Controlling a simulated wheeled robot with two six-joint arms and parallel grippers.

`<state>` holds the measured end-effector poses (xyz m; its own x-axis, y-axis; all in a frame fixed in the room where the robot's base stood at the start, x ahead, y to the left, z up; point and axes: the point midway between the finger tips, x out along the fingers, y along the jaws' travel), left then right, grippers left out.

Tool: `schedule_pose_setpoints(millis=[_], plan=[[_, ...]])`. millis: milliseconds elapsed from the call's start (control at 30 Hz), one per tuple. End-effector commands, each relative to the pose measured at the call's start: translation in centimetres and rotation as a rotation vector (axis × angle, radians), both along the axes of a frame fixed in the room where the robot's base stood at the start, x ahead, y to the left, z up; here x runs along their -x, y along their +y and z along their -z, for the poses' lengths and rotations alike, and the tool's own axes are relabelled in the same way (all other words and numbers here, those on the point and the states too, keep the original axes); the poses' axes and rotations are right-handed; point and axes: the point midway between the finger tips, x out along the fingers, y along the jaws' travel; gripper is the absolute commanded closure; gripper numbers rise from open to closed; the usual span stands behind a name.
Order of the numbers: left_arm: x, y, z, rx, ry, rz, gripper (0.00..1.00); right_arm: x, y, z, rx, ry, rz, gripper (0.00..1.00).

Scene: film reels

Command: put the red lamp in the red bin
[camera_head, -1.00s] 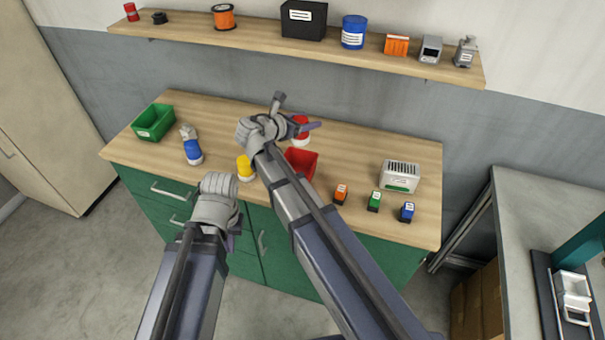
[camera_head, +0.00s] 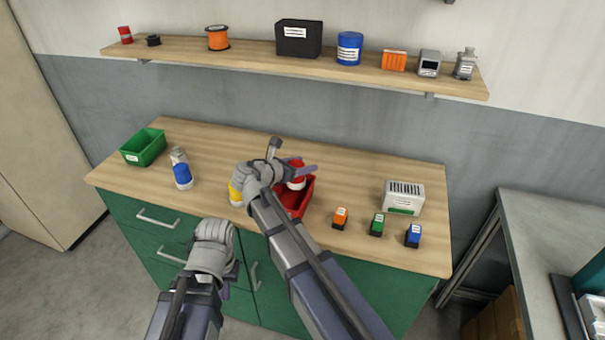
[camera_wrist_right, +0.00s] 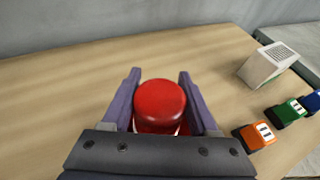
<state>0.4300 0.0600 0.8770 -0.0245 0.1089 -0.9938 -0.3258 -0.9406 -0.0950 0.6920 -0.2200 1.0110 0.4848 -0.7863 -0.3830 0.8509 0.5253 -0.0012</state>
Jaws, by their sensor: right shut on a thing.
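The red lamp (camera_head: 297,184) has a red cap and a white lower part. My right gripper (camera_head: 300,171) is shut on it. In the right wrist view the lamp's round red top (camera_wrist_right: 159,102) sits between the two fingers of that gripper (camera_wrist_right: 160,79). In the head view the lamp overlaps the back part of the red bin (camera_head: 307,198); its height above the bin is unclear. My right wrist and forearm hide the bin's left part. My left gripper (camera_head: 234,268) hangs low in front of the cabinet, and its fingers are mostly hidden.
A yellow lamp (camera_head: 236,195) stands left of the bin, partly behind my right wrist. A blue lamp (camera_head: 183,177) and green bin (camera_head: 146,148) are further left. Orange (camera_head: 340,217), green (camera_head: 377,224) and blue (camera_head: 413,235) blocks and a white box (camera_head: 404,197) stand right.

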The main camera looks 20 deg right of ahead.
Motion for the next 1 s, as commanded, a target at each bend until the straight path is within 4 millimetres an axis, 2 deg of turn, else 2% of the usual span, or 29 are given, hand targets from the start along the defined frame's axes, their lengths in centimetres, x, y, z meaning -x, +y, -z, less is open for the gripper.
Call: schedule_pose_setpoints(millis=[33,67,333,867,900,1000], plan=[[0.0,0.0,1.1,0.0,0.0,0.0,1.0,0.0,0.0,1.1,0.0,0.0,0.0,1.0],[0.0,0.0,1.2,0.0,0.0,0.0,1.0,0.0,0.0,1.2,0.0,0.0,0.0,1.0],[0.0,0.0,1.0,0.0,0.0,0.0,1.0,0.0,0.0,1.0,0.0,0.0,0.0,1.0],[0.0,0.0,2.2,0.0,0.0,0.0,1.0,0.0,0.0,2.2,0.0,0.0,0.0,1.0],[0.0,0.0,2.2,0.0,0.0,0.0,1.0,0.0,0.0,2.2,0.0,0.0,0.0,0.38],[0.0,0.0,2.2,0.0,0.0,0.0,1.0,0.0,0.0,2.2,0.0,0.0,0.0,0.27]])
